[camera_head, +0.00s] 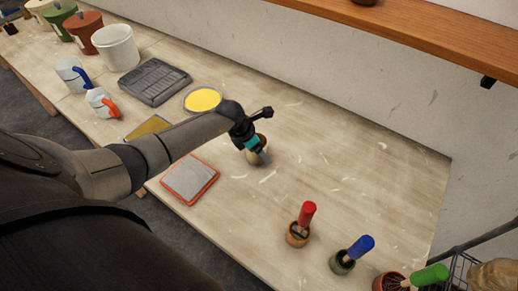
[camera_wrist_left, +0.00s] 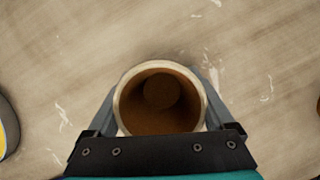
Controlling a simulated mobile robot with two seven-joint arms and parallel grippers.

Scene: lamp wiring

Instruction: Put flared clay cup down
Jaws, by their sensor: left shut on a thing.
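The flared clay cup (camera_wrist_left: 160,97) shows in the left wrist view from above, with a pale rim and a brown, empty-looking inside. My left gripper (camera_wrist_left: 160,110) is shut on it, one finger on each side. In the head view the cup (camera_head: 256,157) is a tan shape under my left gripper (camera_head: 256,150), partly hidden by it. The cup is over the pale worktable (camera_head: 330,170); I cannot tell whether its base touches the top. My right gripper is not in view.
Pots with a red (camera_head: 307,214), a blue (camera_head: 360,246) and a green handle (camera_head: 428,276) stand at the front right. An orange-edged tray (camera_head: 190,180) and a yellow-filled round dish (camera_head: 202,100) lie left of the cup. The table right of the cup is clear.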

